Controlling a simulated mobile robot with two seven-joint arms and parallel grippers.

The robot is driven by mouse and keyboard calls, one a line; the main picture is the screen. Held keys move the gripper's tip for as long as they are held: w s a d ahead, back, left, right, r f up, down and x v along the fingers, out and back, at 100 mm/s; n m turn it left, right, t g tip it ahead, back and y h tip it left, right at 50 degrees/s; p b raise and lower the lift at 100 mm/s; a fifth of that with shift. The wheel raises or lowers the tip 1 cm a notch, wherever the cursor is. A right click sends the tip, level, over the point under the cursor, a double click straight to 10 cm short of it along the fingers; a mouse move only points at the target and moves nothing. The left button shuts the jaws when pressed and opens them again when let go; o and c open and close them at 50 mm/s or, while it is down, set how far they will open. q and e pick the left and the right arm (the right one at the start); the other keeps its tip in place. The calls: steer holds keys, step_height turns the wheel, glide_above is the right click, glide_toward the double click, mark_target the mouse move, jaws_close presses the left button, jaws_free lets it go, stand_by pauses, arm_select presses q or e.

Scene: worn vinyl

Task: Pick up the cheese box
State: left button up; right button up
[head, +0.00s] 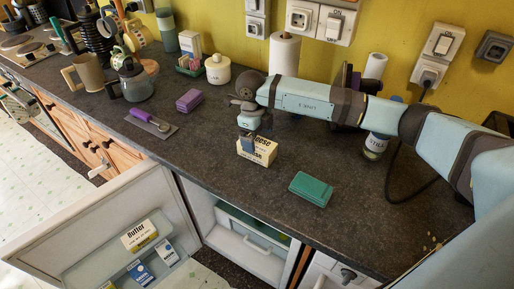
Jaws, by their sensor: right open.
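The cheese box (266,156), a pale yellow carton with dark lettering, stands on the dark counter near its front edge. My right gripper (249,143) points down at the box from above, with its arm coming in from the right. It is open, and a finger hides the left part of the lettering. I cannot tell whether the fingers touch the box. My left gripper is not in view.
A green box (311,189) lies right of the cheese box, and a purple box (189,101) lies to the left. A jar (375,145) stands near my right arm. Below, an open fridge door (100,235) holds a butter box (139,236).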

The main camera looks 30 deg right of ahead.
mark_target(257, 142)
steer(key=f, duration=0.3)
steer(key=f+p, duration=0.1)
steer(key=f, duration=0.1)
steer(key=shift+s+a, duration=0.15)
steer(key=shift+s, duration=0.1)
steer(key=c, duration=1.2)
steer(key=shift+o, duration=0.2)
steer(key=shift+r, duration=0.15)
